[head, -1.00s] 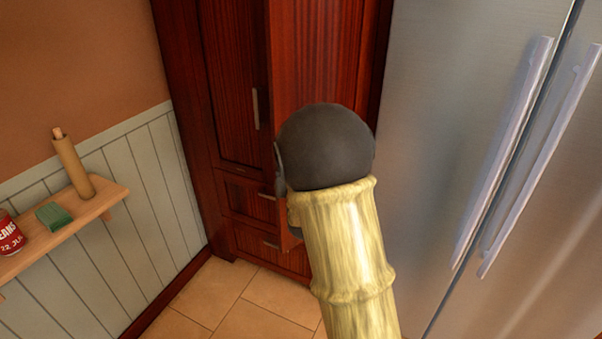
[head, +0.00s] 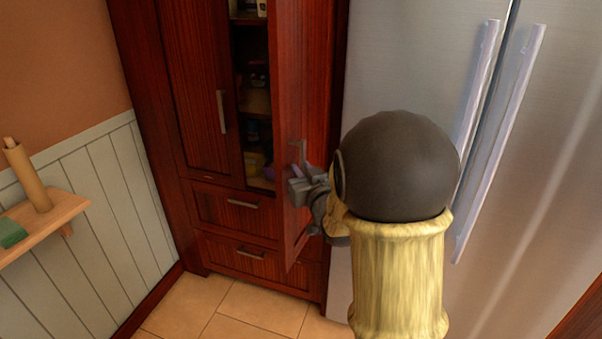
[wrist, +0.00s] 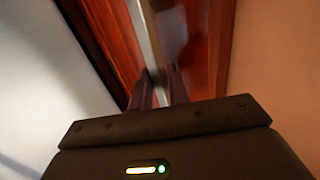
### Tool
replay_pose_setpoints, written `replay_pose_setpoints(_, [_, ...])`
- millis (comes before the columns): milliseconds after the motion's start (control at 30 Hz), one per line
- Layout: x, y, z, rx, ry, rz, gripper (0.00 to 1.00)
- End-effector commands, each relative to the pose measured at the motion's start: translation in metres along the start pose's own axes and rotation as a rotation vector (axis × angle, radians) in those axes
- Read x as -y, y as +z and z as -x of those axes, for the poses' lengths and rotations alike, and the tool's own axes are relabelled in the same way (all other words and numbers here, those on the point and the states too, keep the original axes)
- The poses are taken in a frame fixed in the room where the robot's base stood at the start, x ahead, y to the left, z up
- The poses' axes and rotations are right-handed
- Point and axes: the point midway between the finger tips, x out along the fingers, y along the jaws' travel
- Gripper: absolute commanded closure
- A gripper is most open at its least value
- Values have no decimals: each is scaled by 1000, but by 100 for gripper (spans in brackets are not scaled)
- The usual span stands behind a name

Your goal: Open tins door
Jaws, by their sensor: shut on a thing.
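The dark red wooden cabinet has its right door (head: 298,110) swung partly open toward me. Its shelves (head: 257,100) with several small items show in the gap. The door's metal handle (head: 300,150) is on the door's face, beside my gripper. My gripper (head: 298,185) is at this handle and shut on it. In the wrist view my gripper's fingers (wrist: 160,88) reach up to the pale metal handle bar (wrist: 143,35). The exact contact is dark and blurred there. The left door (head: 195,85) is shut.
Two shut drawers (head: 240,205) lie below the doors. A steel fridge (head: 400,80) stands close on the right. A wooden wall shelf (head: 50,222) with a rolling pin (head: 28,178) is at the left. Tiled floor (head: 240,312) is clear in front.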

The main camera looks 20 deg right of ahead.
Motion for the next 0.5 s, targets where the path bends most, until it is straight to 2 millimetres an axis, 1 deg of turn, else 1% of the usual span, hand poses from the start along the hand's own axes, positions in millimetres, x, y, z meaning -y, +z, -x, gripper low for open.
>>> replay_pose_setpoints(33, [-3,-3,-1,-8,3,3,100])
replay_pose_setpoints(400, [-2,-5,-1,-12,-1,4,100])
replay_pose_setpoints(433, [-2,-5,-1,-12,-1,4,77])
replay_pose_setpoints(500, [-2,-5,-1,-11,-1,4,63])
